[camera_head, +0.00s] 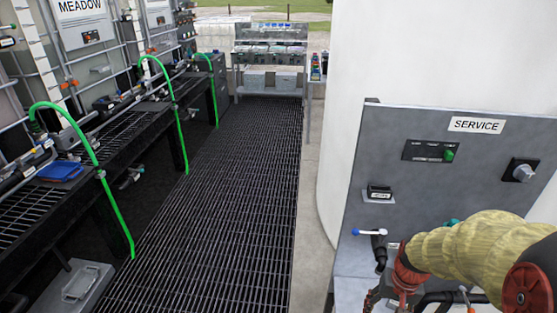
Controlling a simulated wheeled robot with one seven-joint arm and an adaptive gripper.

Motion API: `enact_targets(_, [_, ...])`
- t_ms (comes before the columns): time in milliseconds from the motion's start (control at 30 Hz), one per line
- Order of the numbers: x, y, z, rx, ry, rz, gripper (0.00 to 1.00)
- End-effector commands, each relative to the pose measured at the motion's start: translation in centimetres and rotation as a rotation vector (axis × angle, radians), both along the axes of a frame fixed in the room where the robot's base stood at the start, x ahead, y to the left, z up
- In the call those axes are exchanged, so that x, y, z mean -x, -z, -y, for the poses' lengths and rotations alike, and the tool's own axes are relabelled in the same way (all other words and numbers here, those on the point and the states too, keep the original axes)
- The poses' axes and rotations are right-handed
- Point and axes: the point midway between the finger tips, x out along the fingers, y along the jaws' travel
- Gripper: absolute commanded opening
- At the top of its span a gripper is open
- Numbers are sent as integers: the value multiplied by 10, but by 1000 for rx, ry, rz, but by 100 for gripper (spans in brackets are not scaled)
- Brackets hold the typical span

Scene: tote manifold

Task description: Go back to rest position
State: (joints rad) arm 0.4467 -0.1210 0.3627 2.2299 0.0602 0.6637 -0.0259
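My arm, in a wrinkled yellow sleeve with red parts, reaches in from the right edge in the head view. It ends low in front of the grey SERVICE panel (470,160). My gripper (383,298) is at the bottom edge, below the red cuff, and is mostly cut off or hidden. I cannot see its fingertips clearly, nor whether it holds or touches anything. A blue-handled valve (370,233) on a dark pipe is just above and left of it.
The panel has a green button (449,155) and a grey knob (523,173). A large white tank (400,50) stands behind. A grating walkway (225,210) lies clear on the left. Green hoses (115,210) arch over a rack with a blue tray (60,171). A shelf (270,48) stands at the back.

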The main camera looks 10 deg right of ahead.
Motion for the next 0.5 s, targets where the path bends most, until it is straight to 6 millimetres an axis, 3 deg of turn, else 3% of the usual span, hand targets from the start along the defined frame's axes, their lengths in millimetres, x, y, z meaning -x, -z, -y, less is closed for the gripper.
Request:
enact_targets(33, [5, -25, -15, 13, -37, 20, 57])
enact_targets(200, [28, -90, -56, 51, -148, 78, 57])
enact_targets(500, [57, -182, -114, 135, -343, 318, 57])
